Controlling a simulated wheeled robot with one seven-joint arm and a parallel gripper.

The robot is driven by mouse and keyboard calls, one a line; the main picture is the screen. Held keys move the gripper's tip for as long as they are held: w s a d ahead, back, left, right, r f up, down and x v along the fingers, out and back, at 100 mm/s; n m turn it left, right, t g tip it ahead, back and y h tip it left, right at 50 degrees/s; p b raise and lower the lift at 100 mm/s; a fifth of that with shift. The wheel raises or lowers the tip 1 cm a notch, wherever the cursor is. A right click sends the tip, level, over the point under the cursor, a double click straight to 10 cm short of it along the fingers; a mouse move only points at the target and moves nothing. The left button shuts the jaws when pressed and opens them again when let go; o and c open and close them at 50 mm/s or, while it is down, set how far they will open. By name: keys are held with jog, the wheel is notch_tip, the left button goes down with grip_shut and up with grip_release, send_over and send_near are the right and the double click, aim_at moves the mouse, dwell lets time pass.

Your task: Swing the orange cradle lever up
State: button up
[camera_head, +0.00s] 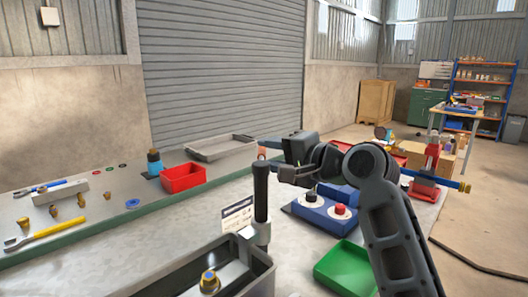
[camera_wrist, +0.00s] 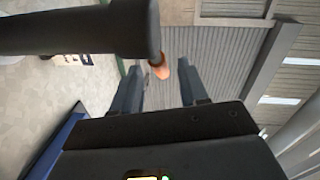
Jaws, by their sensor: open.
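The orange cradle lever (camera_wrist: 160,67) shows in the wrist view as a short orange piece at the end of a thick dark post (camera_wrist: 80,30). In the head view a small orange part (camera_head: 262,152) shows at the top of the upright dark post (camera_head: 261,205). My gripper (camera_head: 272,157) is at the height of the post's top. In the wrist view its two fingers are apart, with the orange piece in line with the gap between them. I see no clear contact, and the depth between them is hard to tell. The lever's pivot is hidden.
A dark open tank (camera_head: 170,285) lies below the post. A blue box with knobs (camera_head: 325,209), a green tray (camera_head: 345,268) and a red bin (camera_head: 183,177) stand on the bench. A grey tray (camera_head: 222,148) and tools lie further left. The bench between them is partly clear.

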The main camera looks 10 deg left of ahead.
aim_at(262, 148)
jog(key=shift+x, duration=1.7)
grip_shut()
